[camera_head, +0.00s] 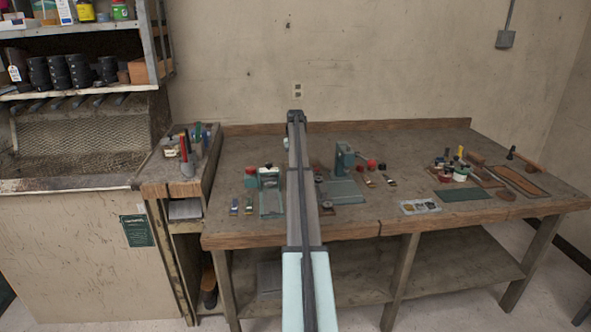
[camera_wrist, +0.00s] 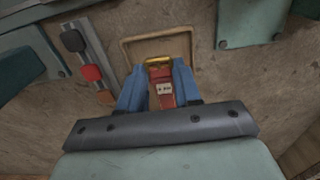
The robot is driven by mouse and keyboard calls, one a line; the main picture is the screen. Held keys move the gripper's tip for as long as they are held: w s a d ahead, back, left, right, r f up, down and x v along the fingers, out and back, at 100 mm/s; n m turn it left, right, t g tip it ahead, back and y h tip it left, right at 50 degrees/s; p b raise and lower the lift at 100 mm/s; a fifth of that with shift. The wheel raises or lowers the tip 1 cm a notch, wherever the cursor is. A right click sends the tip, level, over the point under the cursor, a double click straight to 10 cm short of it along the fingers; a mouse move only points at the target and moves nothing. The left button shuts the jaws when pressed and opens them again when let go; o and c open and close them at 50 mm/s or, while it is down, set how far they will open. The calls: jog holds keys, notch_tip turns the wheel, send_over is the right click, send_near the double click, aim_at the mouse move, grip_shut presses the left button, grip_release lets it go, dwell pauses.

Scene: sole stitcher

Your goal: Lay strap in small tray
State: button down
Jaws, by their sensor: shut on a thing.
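In the wrist view, my gripper (camera_wrist: 160,84) has blue fingers shut on a red-brown strap (camera_wrist: 162,91) with a yellow metal end and a small white label. The small tray (camera_wrist: 132,48) is a shallow tan tray with a raised rim. It lies on the bench beyond and beneath the fingertips. The strap's far end appears over the tray's inside; I cannot tell whether it touches the bottom. The fingers and gripper body hide the tray's near side. In the head view my arm covers the middle of the bench, and neither the fingertips nor the held strap can be made out.
Green machine parts (camera_wrist: 251,25) are at upper right and far left. In the head view, green machines (camera_head: 268,178) and a tool caddy (camera_head: 460,172) stand on the bench (camera_head: 400,150).

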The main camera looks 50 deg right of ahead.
jog(key=shift+f, duration=1.65)
jog(key=shift+f, duration=0.15)
jog(key=c, duration=0.8)
grip_release()
notch_tip(320, 180, up, 12)
jog(key=shift+r, duration=0.15)
jog(key=shift+a, duration=0.1)
